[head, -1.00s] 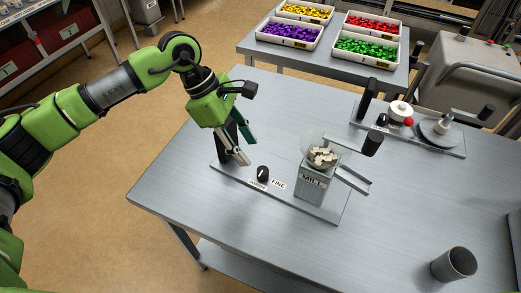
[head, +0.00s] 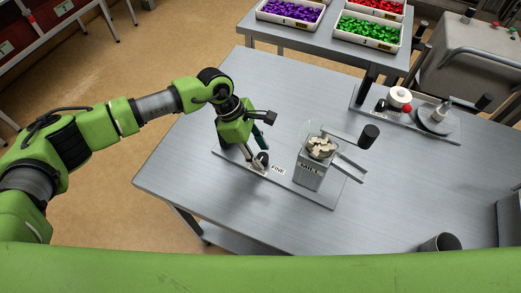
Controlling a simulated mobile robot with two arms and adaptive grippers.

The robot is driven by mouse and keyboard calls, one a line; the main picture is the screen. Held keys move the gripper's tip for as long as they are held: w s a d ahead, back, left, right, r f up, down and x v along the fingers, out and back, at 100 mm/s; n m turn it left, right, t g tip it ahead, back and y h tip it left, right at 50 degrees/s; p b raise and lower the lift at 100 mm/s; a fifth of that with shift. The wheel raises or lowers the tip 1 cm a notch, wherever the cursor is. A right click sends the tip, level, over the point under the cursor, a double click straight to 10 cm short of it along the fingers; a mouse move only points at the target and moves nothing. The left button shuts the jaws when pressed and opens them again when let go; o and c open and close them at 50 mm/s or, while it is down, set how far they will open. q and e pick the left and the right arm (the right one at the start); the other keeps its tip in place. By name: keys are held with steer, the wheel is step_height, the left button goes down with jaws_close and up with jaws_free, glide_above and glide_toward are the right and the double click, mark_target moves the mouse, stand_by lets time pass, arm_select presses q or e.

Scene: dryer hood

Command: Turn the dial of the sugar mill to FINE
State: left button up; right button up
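The sugar mill (head: 309,175) stands on a flat metal base plate (head: 318,198) on the table, with a glass hopper of pale lumps (head: 320,148) on top and a crank with a black knob (head: 368,137). The black dial (head: 262,159) is on the left part of the plate, beside the FINE label (head: 278,170); the other label is mostly hidden by the gripper. My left gripper (head: 256,164) is pointed down at the dial, its fingers around or right beside it. Whether they touch it I cannot tell. My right gripper is not in view.
A second device with a red knob (head: 407,107) and a round plate stands at the back right. Trays of purple (head: 290,12) and green pieces (head: 367,30) stand on a table behind. A green part of mine crosses the bottom.

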arm_select(q)
steer(key=shift+s+d+f, duration=0.1)
steer(key=shift+d+f, duration=0.1)
steer(key=shift+f, duration=0.45)
steer(key=c, duration=1.1)
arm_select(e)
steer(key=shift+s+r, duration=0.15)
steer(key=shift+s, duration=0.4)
